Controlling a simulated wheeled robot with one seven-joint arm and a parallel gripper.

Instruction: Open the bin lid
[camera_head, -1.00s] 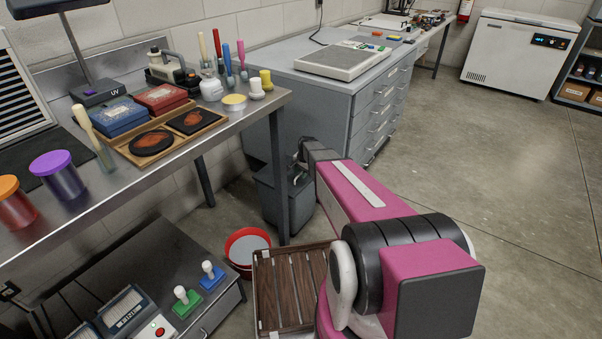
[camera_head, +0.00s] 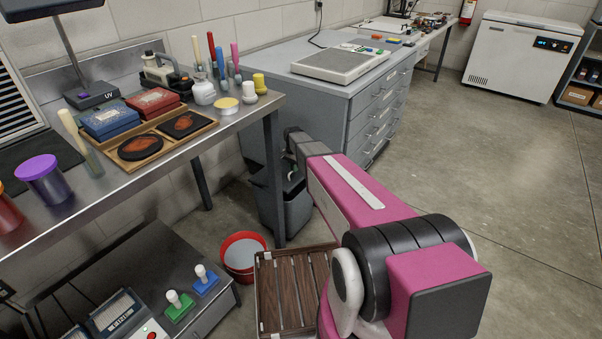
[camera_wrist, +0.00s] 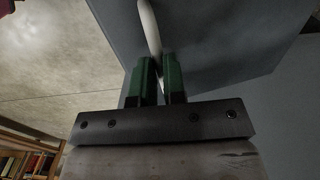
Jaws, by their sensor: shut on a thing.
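The dark grey bin (camera_head: 285,212) stands on the floor under the right end of the steel bench, beside the drawer cabinet. Its top is partly hidden by my arm and the bench leg, so the lid's angle is hard to judge in the head view. In the wrist view, my gripper (camera_wrist: 160,80) has its green fingers closed around a pale curved handle (camera_wrist: 150,30). The handle is on a flat blue-grey panel (camera_wrist: 215,35), which looks like the lid. The fingertips are not clear in the head view.
The steel bench (camera_head: 225,133) and its leg stand close to the bin. A red bucket (camera_head: 242,258) and a slatted wooden crate (camera_head: 295,290) are in front of it. The drawer cabinet (camera_head: 345,110) is behind. Open floor (camera_head: 490,170) lies to the right.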

